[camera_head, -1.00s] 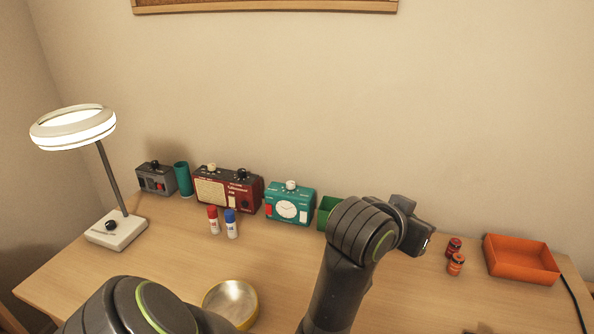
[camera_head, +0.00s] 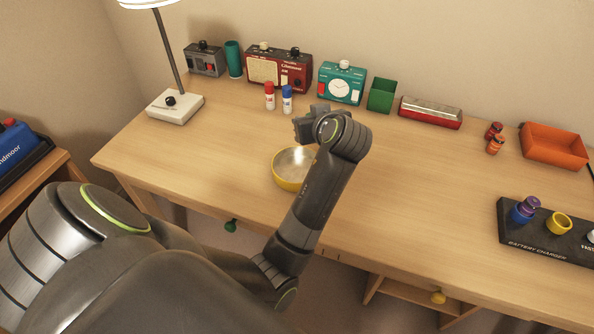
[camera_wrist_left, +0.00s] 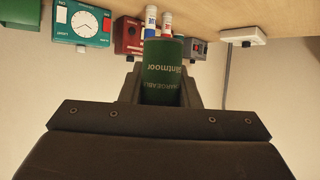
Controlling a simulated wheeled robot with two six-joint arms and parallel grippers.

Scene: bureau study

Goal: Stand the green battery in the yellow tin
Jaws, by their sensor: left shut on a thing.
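The green battery (camera_wrist_left: 162,72) is between the fingers of my left gripper (camera_head: 306,124), seen close up in the left wrist view. In the head view the battery is hidden behind the gripper and wrist. The yellow tin (camera_head: 283,183) is a shallow round tin with a bright metal inside, standing on the desk. My left gripper is shut and held just above and behind the tin's right side in the picture. My left forearm covers the tin's right edge. My right gripper is not in view.
Red (camera_head: 269,97) and blue (camera_head: 287,100) capped sticks stand behind the tin. Further back are a red radio (camera_head: 270,72), a teal clock (camera_head: 335,84) and a green box (camera_head: 381,96). A lamp base (camera_head: 176,107) is left; a battery charger (camera_head: 535,240) is right. Desk left of the tin is clear.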

